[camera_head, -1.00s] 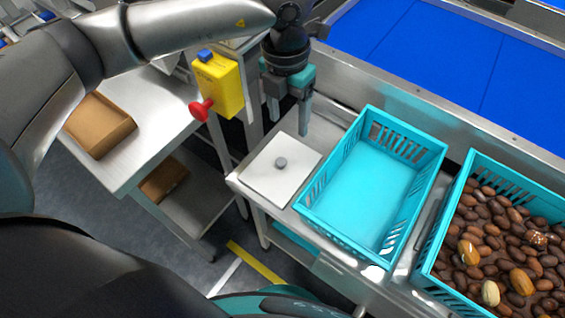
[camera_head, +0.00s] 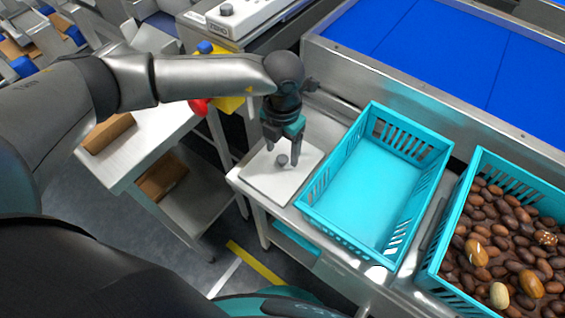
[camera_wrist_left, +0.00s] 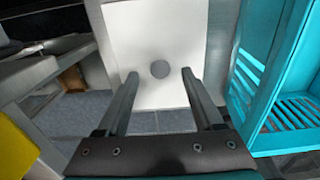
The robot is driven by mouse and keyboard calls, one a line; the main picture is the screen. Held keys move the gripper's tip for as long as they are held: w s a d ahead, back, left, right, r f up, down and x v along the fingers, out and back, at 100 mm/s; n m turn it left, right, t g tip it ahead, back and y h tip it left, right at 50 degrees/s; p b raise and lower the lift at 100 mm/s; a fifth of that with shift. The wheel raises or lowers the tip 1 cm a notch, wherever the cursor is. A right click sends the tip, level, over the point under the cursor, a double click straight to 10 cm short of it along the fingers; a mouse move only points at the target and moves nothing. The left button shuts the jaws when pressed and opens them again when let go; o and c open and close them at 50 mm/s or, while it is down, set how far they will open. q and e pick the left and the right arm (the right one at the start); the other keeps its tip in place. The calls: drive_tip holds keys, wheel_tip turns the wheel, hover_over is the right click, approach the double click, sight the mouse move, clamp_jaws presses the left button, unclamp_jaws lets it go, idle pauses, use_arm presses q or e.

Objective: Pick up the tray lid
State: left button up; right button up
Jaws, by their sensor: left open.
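I cannot tell the exact height above the knob. My right gripper is not in view.
An empty blue crate (camera_head: 308,190) stands right of the lid. Another blue crate (camera_head: 432,274) full of dates stands further right. A yellow box with a red button (camera_head: 199,106) is behind my arm. A blue conveyor (camera_head: 440,45) runs along the back.

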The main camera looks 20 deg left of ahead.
use_arm(q)
wheel_tip(320, 180, down, 2)
drive_tip(key=shift+f, duration=0.1)
clamp_jaws()
idle(0.5)
